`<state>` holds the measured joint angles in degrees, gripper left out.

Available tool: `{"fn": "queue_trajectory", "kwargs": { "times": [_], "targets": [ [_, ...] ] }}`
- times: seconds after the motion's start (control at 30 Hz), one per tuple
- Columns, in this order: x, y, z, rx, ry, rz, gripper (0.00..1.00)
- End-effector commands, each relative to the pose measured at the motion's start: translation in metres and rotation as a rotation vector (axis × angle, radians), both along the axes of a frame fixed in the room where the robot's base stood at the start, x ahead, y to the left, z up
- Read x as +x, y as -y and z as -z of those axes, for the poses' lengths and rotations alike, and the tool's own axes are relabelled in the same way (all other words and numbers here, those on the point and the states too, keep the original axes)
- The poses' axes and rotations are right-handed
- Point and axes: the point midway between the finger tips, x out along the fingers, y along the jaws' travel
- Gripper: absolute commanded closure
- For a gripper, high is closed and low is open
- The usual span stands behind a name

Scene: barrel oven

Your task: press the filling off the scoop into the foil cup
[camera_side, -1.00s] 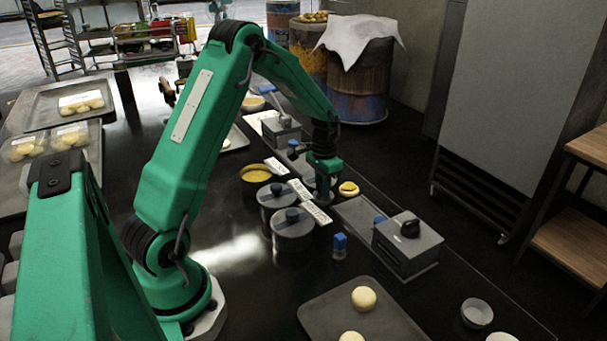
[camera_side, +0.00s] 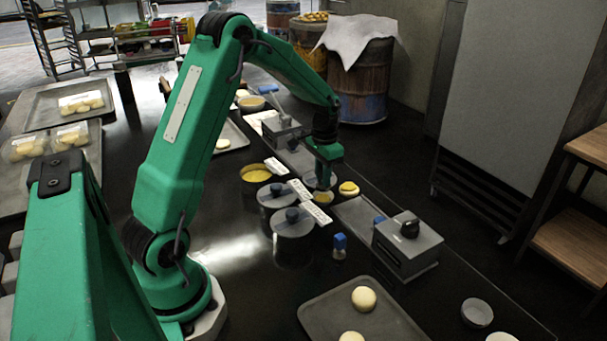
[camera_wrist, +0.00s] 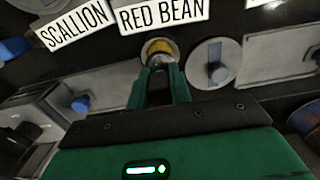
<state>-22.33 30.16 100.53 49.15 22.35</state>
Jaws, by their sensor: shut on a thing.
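In the side view my gripper (camera_side: 326,174) points down, just right of the labelled pots. In the wrist view its fingers (camera_wrist: 160,82) are shut on a small greyish piece, which I take to be the scoop (camera_wrist: 158,63); its shape is mostly hidden by the fingers. Just beyond the fingertips is a round grey-rimmed cup, apparently the foil cup (camera_wrist: 150,44), with yellow filling (camera_wrist: 161,47) showing inside the rim. The same yellow filling (camera_side: 322,198) shows right below my gripper in the side view. I cannot tell whether it touches the scoop.
A yellow-topped round piece (camera_side: 348,188) lies close on the right. Two lidded pots (camera_side: 293,224) and an open pot of yellow filling (camera_side: 256,174) stand left. A grey press box (camera_side: 407,246), a blue-topped tool (camera_side: 339,243) and a dough tray (camera_side: 350,308) are nearer the camera.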

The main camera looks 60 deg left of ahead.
Motion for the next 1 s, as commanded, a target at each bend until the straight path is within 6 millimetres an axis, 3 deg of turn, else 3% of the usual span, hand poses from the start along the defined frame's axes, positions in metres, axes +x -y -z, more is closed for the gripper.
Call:
{"fn": "queue_trajectory", "kwargs": {
  "times": [0.5, 1.0],
  "targets": [
    [0.000, 0.000, -0.028, 0.001, 0.002, 0.000, 1.00],
    [0.000, 0.000, -0.029, 0.000, 0.001, 0.000, 1.00]
  ]
}}
